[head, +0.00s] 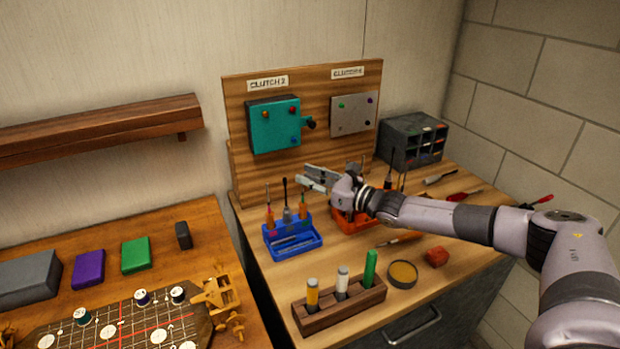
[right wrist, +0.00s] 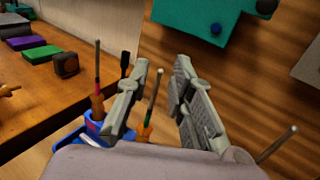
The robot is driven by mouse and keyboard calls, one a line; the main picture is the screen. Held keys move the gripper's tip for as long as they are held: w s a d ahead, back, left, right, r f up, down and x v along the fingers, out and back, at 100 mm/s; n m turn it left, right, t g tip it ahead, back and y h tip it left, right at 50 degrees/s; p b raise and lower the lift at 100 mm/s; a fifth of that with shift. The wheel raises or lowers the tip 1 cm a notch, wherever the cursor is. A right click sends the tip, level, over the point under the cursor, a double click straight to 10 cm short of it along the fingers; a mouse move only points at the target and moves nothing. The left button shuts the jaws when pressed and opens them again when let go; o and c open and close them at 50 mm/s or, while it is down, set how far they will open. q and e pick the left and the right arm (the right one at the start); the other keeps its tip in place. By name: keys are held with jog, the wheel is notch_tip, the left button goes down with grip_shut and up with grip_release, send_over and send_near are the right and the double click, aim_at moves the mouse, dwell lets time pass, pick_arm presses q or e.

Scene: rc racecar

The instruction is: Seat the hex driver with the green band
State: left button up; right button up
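The blue rack (head: 293,246) stands on the right-hand bench with several upright drivers in it. Its rightmost driver (head: 303,207) has an orange handle; in the right wrist view this driver (right wrist: 148,112) seems to carry a green band, partly hidden by a finger. My right gripper (head: 311,178) is above and just right of the rack. Its fingers (right wrist: 164,72) are apart with nothing held between them; the driver's shaft shows in the gap, beyond or below. Whether it touches a finger cannot be told. My left gripper is not in view.
An orange rack (head: 352,222) stands partly behind my right arm. The wooden board (head: 309,80) carries a teal box (head: 273,125) and a grey plate (head: 353,113). A marker block (head: 340,308), a round tin (head: 402,274) and a red cube (head: 437,257) sit in front.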

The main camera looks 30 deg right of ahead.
jog(key=shift+o, duration=0.4)
jog(key=v, duration=1.2)
